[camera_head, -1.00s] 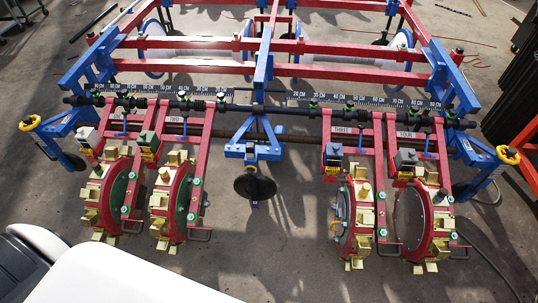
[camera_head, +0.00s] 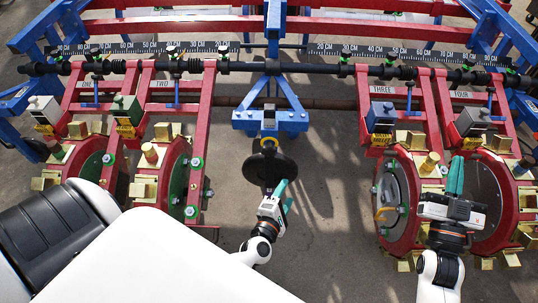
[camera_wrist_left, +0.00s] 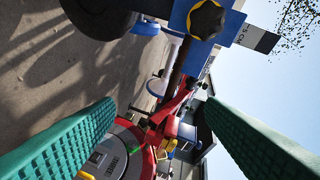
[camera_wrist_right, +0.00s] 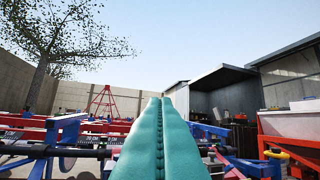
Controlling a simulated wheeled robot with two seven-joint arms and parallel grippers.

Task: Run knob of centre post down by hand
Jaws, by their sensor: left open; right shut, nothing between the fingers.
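The centre post's blue bracket (camera_head: 271,118) hangs from the middle of the planter frame. Its yellow-and-black knob (camera_head: 269,143) sits just above a dark round wheel (camera_head: 270,168). In the left wrist view the knob (camera_wrist_left: 206,19) is large at the top, beyond the fingers and not between them. My left gripper (camera_head: 285,192) is open and empty, on the near side of the wheel and a little below the knob in the picture. Its spread green fingers fill the lower part of the left wrist view (camera_wrist_left: 155,115). My right gripper (camera_head: 455,172) is shut and empty over the right planter units.
Red planter units with brass-coloured blocks stand left (camera_head: 172,185) and right (camera_head: 400,190) of the post. A dark horizontal bar (camera_head: 225,66) and a centimetre scale (camera_head: 375,53) run behind. Bare floor (camera_head: 325,170) lies between the post and the right units.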

